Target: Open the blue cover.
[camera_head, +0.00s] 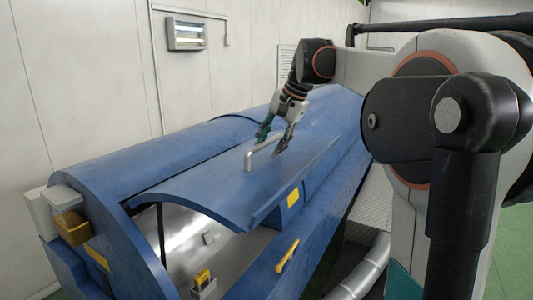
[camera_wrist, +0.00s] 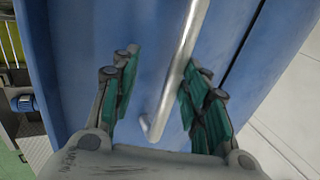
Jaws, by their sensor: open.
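The blue cover (camera_head: 215,190) is a curved panel on the blue machine. It stands partly raised, with a gap under its near-left edge that shows a metal interior. A grey bar handle (camera_head: 262,152) is fixed on top of it and also shows in the wrist view (camera_wrist: 178,75). My gripper (camera_head: 273,143) is open at the handle, its teal-padded fingers pointing down. In the wrist view the bar passes between the open fingers (camera_wrist: 160,98), closer to the right one. I cannot tell whether a finger touches it.
A yellow handle (camera_head: 287,256) sits on the machine's front. A yellow-topped part (camera_head: 203,281) shows by the open trough. An amber-and-grey box (camera_head: 68,220) is on the left end. A silver duct (camera_head: 360,275) runs at lower right. A white wall (camera_head: 90,80) stands behind.

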